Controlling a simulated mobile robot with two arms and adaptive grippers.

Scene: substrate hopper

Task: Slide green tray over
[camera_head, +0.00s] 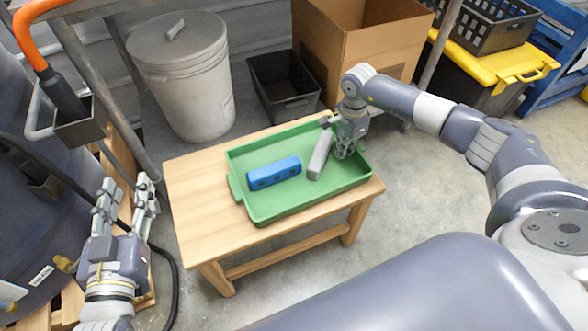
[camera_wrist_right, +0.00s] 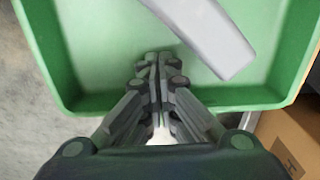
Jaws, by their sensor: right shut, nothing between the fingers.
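The green tray (camera_head: 290,203) lies on the small wooden table (camera_head: 195,205), towards its right side. A blue block (camera_head: 273,173) and a grey bar (camera_head: 320,156) lie inside it. My right gripper (camera_head: 343,157) is shut and empty, pointing down at the tray's right end, beside the grey bar. In the right wrist view, its closed fingers (camera_wrist_right: 158,62) show over the tray floor (camera_wrist_right: 110,50), near the grey bar (camera_wrist_right: 205,35); whether they touch the tray is unclear. My left gripper (camera_head: 124,188) is open and empty, left of the table.
A lidded grey bucket (camera_head: 185,85), a black bin (camera_head: 283,88) and a cardboard box (camera_head: 365,45) stand behind the table. A black crate (camera_head: 485,25) sits on a yellow-lidded bin (camera_head: 495,67) at the back right. Bare tabletop lies left of the tray.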

